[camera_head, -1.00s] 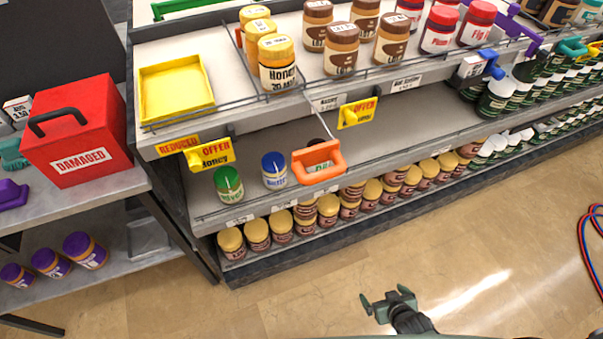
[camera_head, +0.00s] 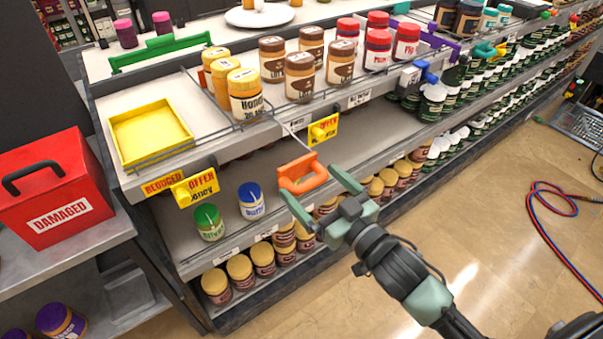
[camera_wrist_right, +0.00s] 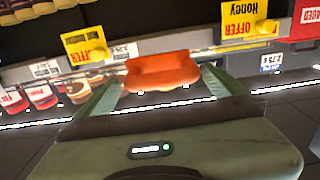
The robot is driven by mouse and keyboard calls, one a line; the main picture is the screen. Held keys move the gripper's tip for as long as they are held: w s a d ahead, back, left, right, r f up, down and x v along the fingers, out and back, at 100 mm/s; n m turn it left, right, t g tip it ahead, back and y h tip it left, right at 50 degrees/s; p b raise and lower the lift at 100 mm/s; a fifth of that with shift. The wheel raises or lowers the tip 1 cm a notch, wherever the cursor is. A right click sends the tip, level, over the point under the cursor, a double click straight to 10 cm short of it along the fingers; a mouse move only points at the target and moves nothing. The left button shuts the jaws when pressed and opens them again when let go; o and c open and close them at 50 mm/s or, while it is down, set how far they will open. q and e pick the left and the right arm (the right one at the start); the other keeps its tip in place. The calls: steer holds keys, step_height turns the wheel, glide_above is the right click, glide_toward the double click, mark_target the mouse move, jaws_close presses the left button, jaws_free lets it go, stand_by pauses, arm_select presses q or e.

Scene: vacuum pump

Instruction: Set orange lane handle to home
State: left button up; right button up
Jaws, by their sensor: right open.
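The orange lane handle (camera_head: 302,174) sticks out from the front of the shelf, below the yellow offer tag and to the right of the blue-lidded jar. My right gripper (camera_head: 316,196) is open, with its fingers pointing at the shelf just in front of the handle. In the right wrist view the orange handle (camera_wrist_right: 162,71) shows beyond and between the two open fingertips (camera_wrist_right: 160,84). Whether a finger touches it is not clear. My left gripper is in no view.
A green-lidded jar (camera_head: 209,222) and a blue-lidded jar (camera_head: 251,201) stand on the middle shelf left of the handle. Yellow tags (camera_head: 323,129) jut from the upper shelf edge. A red box (camera_head: 52,190) sits at left. The floor (camera_head: 470,235) in front is mostly clear.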

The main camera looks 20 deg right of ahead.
mark_target(302, 175)
steer(key=shift+x, duration=2.1)
steer(key=shift+a, duration=0.15)
